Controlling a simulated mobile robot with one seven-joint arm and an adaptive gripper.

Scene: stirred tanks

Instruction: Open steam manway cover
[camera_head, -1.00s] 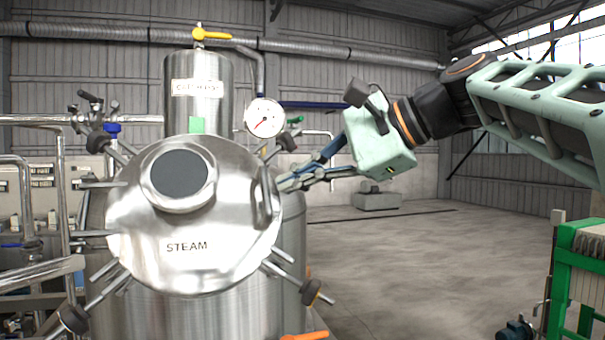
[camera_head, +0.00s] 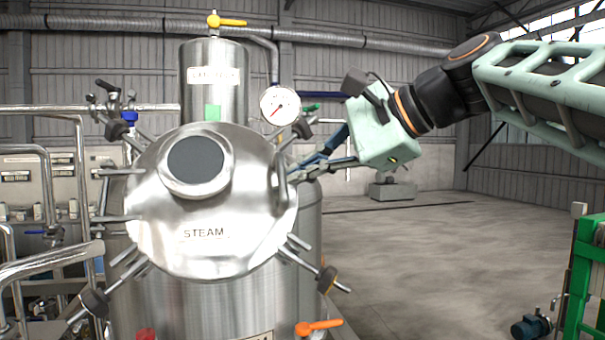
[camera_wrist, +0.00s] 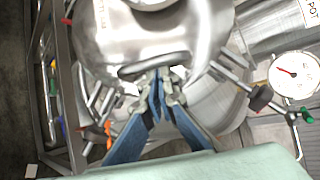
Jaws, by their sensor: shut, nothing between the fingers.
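The steam manway cover (camera_head: 235,205) is a round, shiny steel lid marked STEAM, with a dark round glass (camera_head: 195,165) in a raised ring. It faces me on the front of the steel tank (camera_head: 200,300). A curved handle (camera_head: 281,185) stands at its right edge. My gripper (camera_head: 291,172) reaches in from the right, with its fingertips beside that handle. In the wrist view the blue fingers meet at the tips (camera_wrist: 164,82), shut and empty, close to the handle bar (camera_wrist: 150,66). Whether they touch it I cannot tell. The cover (camera_wrist: 105,30) is partly cut off there.
Clamp bolts with dark knobs (camera_head: 328,278) stick out around the cover. A pressure gauge (camera_head: 281,105) sits above right, and an orange-handled valve (camera_head: 318,327) below. Pipes (camera_head: 50,262) crowd the left. The floor (camera_head: 450,250) at right is open, up to a green frame (camera_head: 585,270).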

